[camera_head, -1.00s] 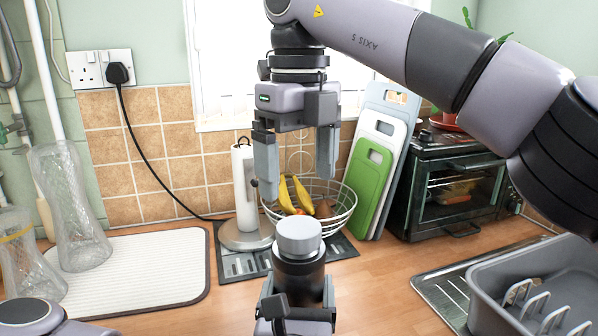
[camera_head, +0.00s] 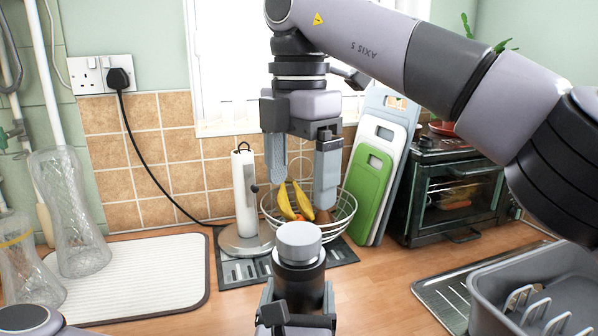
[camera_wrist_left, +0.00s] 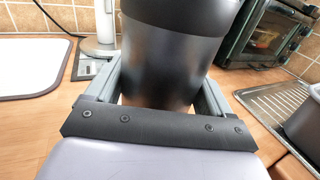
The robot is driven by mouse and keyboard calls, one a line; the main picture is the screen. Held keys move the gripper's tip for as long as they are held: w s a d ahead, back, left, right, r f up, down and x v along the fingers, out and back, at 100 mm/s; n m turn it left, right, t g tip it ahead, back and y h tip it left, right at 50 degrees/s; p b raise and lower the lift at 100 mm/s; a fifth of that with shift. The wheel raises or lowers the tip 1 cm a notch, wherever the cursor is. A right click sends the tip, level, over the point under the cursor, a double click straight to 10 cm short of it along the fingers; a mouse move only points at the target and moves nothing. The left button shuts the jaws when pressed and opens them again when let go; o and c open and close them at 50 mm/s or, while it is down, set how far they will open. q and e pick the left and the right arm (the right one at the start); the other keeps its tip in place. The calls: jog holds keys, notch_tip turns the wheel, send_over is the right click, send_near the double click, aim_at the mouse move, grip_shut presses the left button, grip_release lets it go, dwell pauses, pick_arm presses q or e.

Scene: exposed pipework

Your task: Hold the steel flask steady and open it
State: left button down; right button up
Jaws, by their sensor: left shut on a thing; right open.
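The steel flask (camera_head: 299,280) stands upright with a dark body and a light grey lid (camera_head: 299,241) on top. My left gripper (camera_head: 298,305) is shut on the flask's body from the near side. The left wrist view shows the dark flask body (camera_wrist_left: 160,65) between its two fingers. My right gripper (camera_head: 301,185) is open and empty, pointing down above the flask. Its fingertips are apart from the lid, with a gap between them and the lid. The flask's base is hidden behind my left gripper in the head view.
A wire fruit basket (camera_head: 345,215) with bananas (camera_head: 296,200) stands behind the flask, beside a paper towel holder (camera_head: 245,195). Chopping boards (camera_head: 370,183) and a small oven (camera_head: 460,200) are at right. A grey dish rack (camera_head: 550,285) is front right, and a white mat (camera_head: 150,275) is left.

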aim_at(299, 233)
jog(key=m, duration=0.4)
jog(key=shift+m, duration=0.3)
jog(key=m, duration=0.4)
jog(key=shift+f, duration=4)
jog(key=c, duration=1.1)
